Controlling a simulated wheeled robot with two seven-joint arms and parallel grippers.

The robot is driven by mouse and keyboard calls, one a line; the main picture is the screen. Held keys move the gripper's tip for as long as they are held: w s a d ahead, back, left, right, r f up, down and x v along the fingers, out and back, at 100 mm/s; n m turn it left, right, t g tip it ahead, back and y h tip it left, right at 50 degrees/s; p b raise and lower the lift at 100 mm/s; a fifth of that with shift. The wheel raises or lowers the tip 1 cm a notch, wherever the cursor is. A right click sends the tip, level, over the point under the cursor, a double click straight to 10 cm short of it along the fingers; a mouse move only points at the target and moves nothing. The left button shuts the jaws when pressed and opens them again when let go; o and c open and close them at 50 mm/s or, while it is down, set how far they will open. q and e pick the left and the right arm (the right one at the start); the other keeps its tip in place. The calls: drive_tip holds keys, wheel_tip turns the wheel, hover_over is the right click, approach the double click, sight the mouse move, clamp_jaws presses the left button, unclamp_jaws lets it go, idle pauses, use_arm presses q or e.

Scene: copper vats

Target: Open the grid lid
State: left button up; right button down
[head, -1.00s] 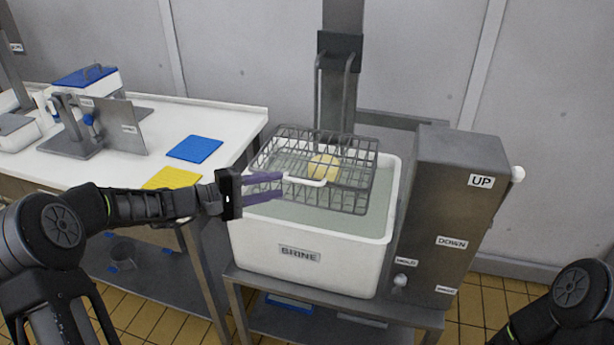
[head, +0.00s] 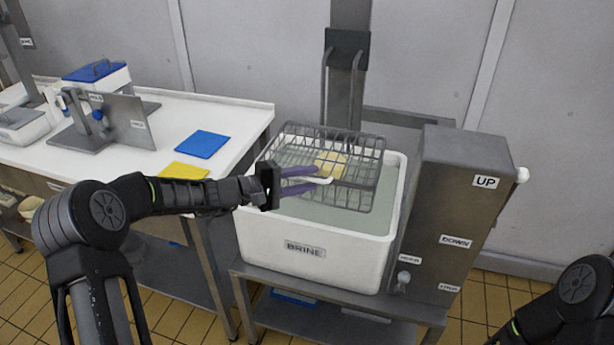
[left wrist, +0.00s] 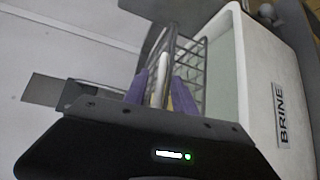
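The grid lid (head: 353,146) is the top of a dark wire basket (head: 352,200) at the brine vat (head: 310,266); it looks shut. A pale yellow lump (head: 331,164) shows through the wires. A white handle (head: 325,180) is on the lid's front side. My left gripper (head: 301,180) has its two purple fingers apart, one on each side of the handle. In the left wrist view the handle (left wrist: 161,80) shows between the fingers; firm contact cannot be told. My right gripper is out of view; only part of the right arm shows at lower right.
A steel control box (head: 455,215) with UP and DOWN labels stands close right of the vat. A lift column (head: 347,85) rises behind. A white table (head: 240,122) at left holds a blue mat (head: 201,144) and a yellow mat (head: 184,171).

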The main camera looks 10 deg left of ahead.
use_arm(q)
drive_tip(key=shift+d, duration=0.1)
drive_tip(key=shift+c, duration=0.4)
clamp_jaws()
idle(1.0)
